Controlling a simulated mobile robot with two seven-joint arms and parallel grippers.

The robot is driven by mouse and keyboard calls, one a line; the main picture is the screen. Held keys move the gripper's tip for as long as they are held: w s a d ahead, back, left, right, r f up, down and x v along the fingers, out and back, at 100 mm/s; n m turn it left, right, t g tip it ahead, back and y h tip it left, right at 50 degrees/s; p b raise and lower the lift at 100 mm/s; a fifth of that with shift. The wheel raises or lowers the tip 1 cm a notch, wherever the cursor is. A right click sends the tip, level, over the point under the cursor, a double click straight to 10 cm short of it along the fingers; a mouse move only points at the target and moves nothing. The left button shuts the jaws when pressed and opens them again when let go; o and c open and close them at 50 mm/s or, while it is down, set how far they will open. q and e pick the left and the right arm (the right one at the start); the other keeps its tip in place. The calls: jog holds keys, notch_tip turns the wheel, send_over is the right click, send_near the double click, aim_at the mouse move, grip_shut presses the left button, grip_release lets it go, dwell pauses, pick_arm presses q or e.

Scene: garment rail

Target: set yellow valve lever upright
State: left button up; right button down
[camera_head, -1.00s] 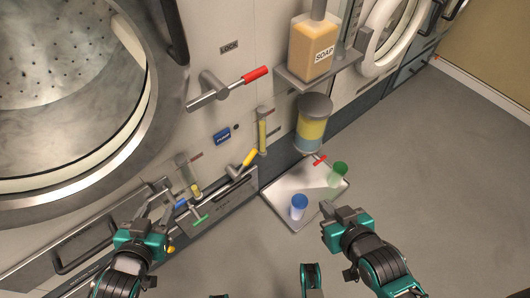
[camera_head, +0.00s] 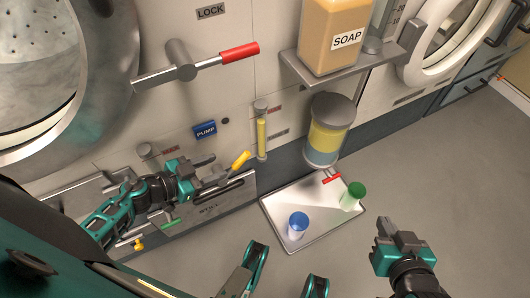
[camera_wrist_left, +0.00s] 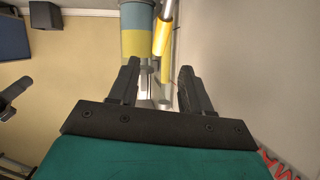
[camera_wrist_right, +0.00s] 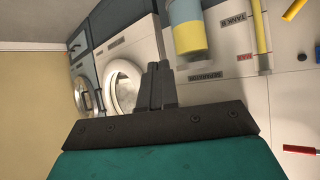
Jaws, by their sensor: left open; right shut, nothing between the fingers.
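The yellow valve lever (camera_head: 241,159) sits low on the machine front, its yellow grip slanting up to the right in the head view. Its pivot end is partly hidden by my left gripper (camera_head: 210,168), which is open just left of the grip, fingers pointing toward it. In the left wrist view a yellow cylinder (camera_wrist_left: 163,35) shows beyond the gap between the fingers; it looks like the lever grip. I cannot tell whether the fingers touch the lever. My right gripper (camera_head: 403,236) is shut and empty, over the floor right of the tray.
A red-gripped LOCK lever (camera_head: 239,53) is above. A yellow gauge tube (camera_head: 262,138) stands right of the yellow lever. A yellow-blue tank (camera_head: 328,132) hangs over a tray (camera_head: 270,207) with a blue cup (camera_head: 298,225) and green cup (camera_head: 353,196). The soap shelf (camera_head: 340,72) juts out.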

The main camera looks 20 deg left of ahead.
aim_at(249, 155)
pick_arm(q)
jog(key=b+x, duration=0.4)
jog(key=x, duration=0.8)
jog(key=shift+f, duration=0.15)
jog(key=shift+w+d+b, duration=0.1)
jog(key=shift+w+b, duration=0.05)
jog(key=shift+b, duration=0.15)
jog(key=shift+w+d, duration=0.1)
pick_arm(e)
jog(key=shift+w+a+f+y, duration=0.2)
jog(key=shift+a+f+y, duration=0.2)
jog(key=shift+a+f, duration=0.5)
pick_arm(q)
jog(key=c, duration=0.9)
pick_arm(e)
jog(key=shift+d+f, duration=0.2)
jog(key=shift+f, duration=0.05)
jog(key=shift+s, duration=0.1)
